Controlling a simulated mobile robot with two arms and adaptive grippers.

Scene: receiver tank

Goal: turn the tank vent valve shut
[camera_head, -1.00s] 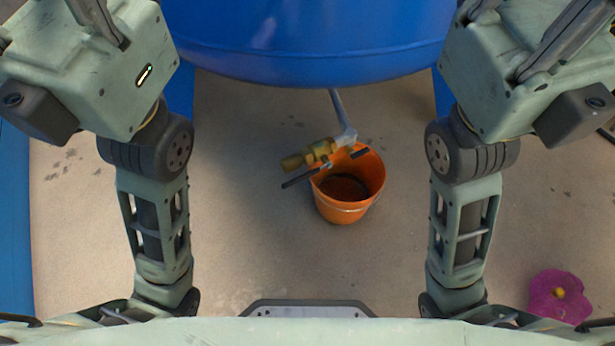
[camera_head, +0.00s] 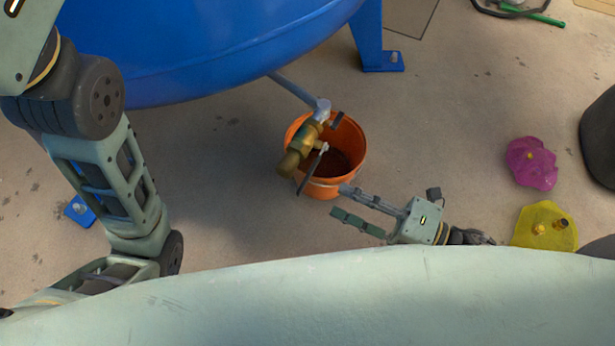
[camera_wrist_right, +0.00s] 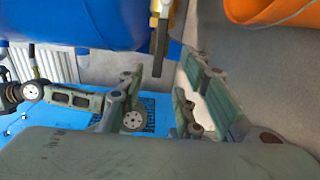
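The vent valve (camera_head: 303,148) is a brass body on a grey pipe (camera_head: 295,90) that comes out from under the blue tank (camera_head: 220,50). Its thin dark lever (camera_head: 311,170) slants down across the bucket's opening. My right gripper (camera_head: 341,201) is open and empty, pointing left, just right of and below the lever in the head view, apart from it. In the right wrist view the lever (camera_wrist_right: 160,42) hangs just beyond the gap between the open fingers of this gripper (camera_wrist_right: 162,68), with a brass part above. My left gripper is not in view.
An orange bucket (camera_head: 352,148) stands below the valve; its rim also shows in the wrist view (camera_wrist_right: 270,14). A blue tank leg (camera_head: 370,40) stands behind. Pink (camera_head: 532,165) and yellow (camera_head: 545,228) flat pieces with knobs lie right. A dark rounded object (camera_head: 602,135) is at the right edge.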

